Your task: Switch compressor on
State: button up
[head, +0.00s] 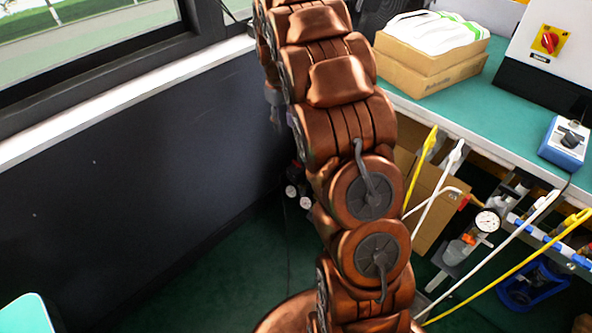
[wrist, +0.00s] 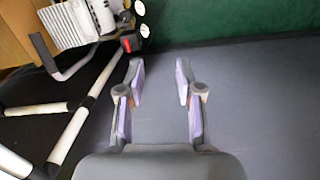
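In the wrist view, part of the compressor shows at the top left: a pale finned body (wrist: 72,26), a black box with a red switch (wrist: 130,44) and round white gauges (wrist: 145,30) beside it. I cannot tell whether the switch is on or off. My gripper (wrist: 160,72) is open, with nothing between its purple-padded fingers. The left fingertip appears just below the switch in the picture, with no contact visible. In the head view, two small gauges (head: 291,190) show left of my arm; the rest of the compressor and my gripper are mostly hidden behind it.
A green-topped bench (head: 420,112) at the right bears cardboard boxes (head: 430,75) and a blue control box (head: 565,142). Yellow and white hoses hang from its edge. A dark wall (head: 130,160) stands left. White tubes (wrist: 85,120) with black joints occupy the wrist view's left.

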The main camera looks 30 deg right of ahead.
jog(key=n+b, duration=0.1)
jog(key=b, duration=0.8)
send_over(296, 162)
jog(key=shift+t, duration=0.4)
notch_tip(296, 162, down, 24)
jog(key=shift+r, duration=0.25)
jog(key=shift+f+b, duration=0.9)
jog(key=shift+f, duration=3.05)
grip_shut()
